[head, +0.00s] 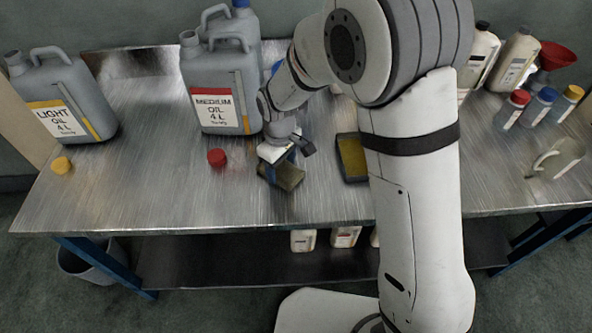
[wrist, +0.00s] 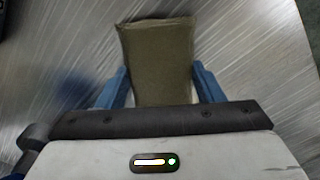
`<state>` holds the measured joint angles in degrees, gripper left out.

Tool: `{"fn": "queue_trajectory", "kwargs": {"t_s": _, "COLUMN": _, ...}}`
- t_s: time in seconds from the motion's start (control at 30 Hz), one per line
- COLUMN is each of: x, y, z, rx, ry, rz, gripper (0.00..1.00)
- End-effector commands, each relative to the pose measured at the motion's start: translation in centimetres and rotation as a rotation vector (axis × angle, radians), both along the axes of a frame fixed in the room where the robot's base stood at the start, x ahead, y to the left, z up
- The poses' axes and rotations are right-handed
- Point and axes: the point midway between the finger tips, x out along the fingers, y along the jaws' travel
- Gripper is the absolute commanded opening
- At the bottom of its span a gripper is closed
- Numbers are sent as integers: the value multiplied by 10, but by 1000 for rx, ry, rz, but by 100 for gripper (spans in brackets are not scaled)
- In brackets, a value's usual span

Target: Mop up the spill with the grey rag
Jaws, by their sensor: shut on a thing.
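The rag (wrist: 157,55) looks olive-grey and folded into a flat block. In the wrist view it sits between the two blue fingers of my gripper (wrist: 160,86), which is shut on it. In the head view the rag (head: 289,178) is under my gripper (head: 279,169), at or just above the metal tabletop (head: 185,205); I cannot tell if it touches. I cannot make out a spill on the shiny, streaked top. My arm hides part of the table.
A dark-edged olive item (head: 352,157) lies right of the rag. Grey medium-oil (head: 222,80) and light-oil (head: 60,100) jugs stand behind. The front left is clear.

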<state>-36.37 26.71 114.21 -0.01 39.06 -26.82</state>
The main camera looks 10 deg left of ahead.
Motion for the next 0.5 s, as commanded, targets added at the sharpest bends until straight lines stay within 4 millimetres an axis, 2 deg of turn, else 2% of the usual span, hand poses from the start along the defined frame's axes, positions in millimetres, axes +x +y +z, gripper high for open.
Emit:
{"fn": "queue_trajectory", "kwargs": {"t_s": 0.1, "x": 7, "y": 19, "z": 0, "rx": 0, "ry": 0, "rz": 3, "gripper": 43}}
{"fn": "queue_trajectory", "kwargs": {"t_s": 0.3, "x": 14, "y": 36, "z": 0, "rx": 0, "ry": 0, "rz": 1, "gripper": 43}}
{"fn": "queue_trajectory", "kwargs": {"t_s": 0.4, "x": 15, "y": 35, "z": 0, "rx": -1, "ry": 0, "rz": -1, "gripper": 43}}
{"fn": "queue_trajectory", "kwargs": {"t_s": 0.5, "x": 15, "y": 22, "z": -1, "rx": 0, "ry": 0, "rz": -3, "gripper": 43}}
